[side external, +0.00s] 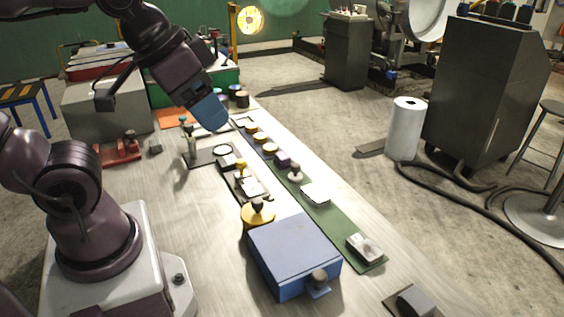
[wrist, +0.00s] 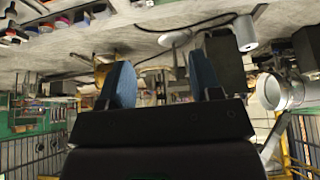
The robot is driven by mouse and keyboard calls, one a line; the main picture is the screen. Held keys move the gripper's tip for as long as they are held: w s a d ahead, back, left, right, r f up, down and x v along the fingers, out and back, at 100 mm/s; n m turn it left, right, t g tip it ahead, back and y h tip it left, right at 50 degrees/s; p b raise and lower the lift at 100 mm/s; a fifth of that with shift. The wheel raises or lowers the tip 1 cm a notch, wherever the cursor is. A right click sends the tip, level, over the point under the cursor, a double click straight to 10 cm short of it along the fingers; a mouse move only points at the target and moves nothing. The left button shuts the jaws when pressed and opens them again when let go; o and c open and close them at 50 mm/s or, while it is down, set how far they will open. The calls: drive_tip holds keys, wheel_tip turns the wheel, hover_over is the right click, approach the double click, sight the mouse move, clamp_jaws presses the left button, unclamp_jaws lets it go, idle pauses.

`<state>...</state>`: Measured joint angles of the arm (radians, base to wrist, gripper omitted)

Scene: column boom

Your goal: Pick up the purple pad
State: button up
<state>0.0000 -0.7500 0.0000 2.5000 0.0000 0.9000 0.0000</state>
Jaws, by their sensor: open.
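A small dark purple pad (side external: 283,159) sits on the long green mat (side external: 335,226) in the side external view, among round yellow-topped pieces. My gripper (side external: 211,118) has blue fingers and hangs in the air above the far part of the table, to the left of the pad and apart from it. In the wrist view my gripper (wrist: 163,72) shows its two blue fingers spread, with nothing between them. The wrist view is tilted over; small items on the table are at its upper left, and I cannot pick out the pad there.
A blue box (side external: 293,245) stands on the near table, with a yellow round piece (side external: 257,213) beside it. A white card (side external: 315,193) and a grey-white block (side external: 365,247) lie on the mat. A red stand (side external: 118,152) is at left.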

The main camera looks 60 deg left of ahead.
drive_tip(key=shift+o, duration=1.3)
